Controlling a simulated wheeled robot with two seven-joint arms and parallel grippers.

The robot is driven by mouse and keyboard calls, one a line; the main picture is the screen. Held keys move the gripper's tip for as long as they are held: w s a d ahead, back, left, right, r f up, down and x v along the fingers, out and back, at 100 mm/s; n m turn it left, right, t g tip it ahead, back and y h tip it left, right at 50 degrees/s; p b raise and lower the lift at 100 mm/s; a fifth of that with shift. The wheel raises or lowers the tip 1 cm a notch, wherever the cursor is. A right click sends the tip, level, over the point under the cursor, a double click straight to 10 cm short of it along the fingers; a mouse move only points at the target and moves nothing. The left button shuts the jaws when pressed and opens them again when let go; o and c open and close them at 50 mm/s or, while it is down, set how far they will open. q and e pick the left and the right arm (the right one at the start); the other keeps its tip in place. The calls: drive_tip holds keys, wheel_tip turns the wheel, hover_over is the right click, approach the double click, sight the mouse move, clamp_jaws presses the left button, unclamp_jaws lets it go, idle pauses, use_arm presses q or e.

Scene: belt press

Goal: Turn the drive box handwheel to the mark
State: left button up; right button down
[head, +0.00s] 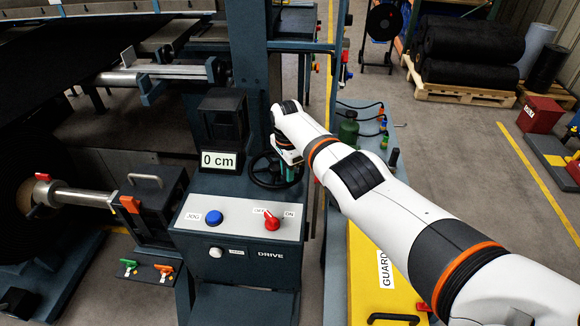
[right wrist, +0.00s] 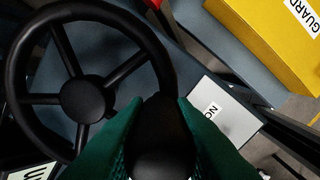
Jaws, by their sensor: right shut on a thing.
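The drive box (head: 232,254) stands in the middle of the head view, with a black display reading "0 cm" (head: 219,161) above it. The black spoked handwheel (head: 258,178) sits behind the box's panel, partly covered by my right gripper (head: 288,168). In the right wrist view the handwheel (right wrist: 87,98) fills the upper left, its hub and several spokes showing. My right gripper's green fingers (right wrist: 158,130) are shut on the wheel's black handle (right wrist: 160,145) at the rim. I cannot make out a mark on the wheel. My left gripper is out of view.
The box's top carries a blue JOG button (head: 213,217) and a red OFF/ON switch (head: 271,221), close to the wheel. A yellow GUARD panel (head: 365,265) lies beneath my right arm. A roll shaft (head: 85,198) is at the left.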

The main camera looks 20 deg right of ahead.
sight(274, 183)
drive_tip(key=a+m, duration=0.2)
drive_tip(key=shift+m, duration=0.4)
drive_tip(key=shift+a+m+b, duration=0.55)
drive_tip(key=shift+m+b, duration=0.05)
drive_tip(key=shift+m, duration=0.4)
drive_tip(key=shift+w+a+m+b, duration=0.2)
drive_tip(key=shift+a+m+b, duration=0.25)
drive_tip(key=shift+m, duration=0.35)
drive_tip(key=c, duration=1.2)
unclamp_jaws()
drive_tip(key=shift+c, duration=0.2)
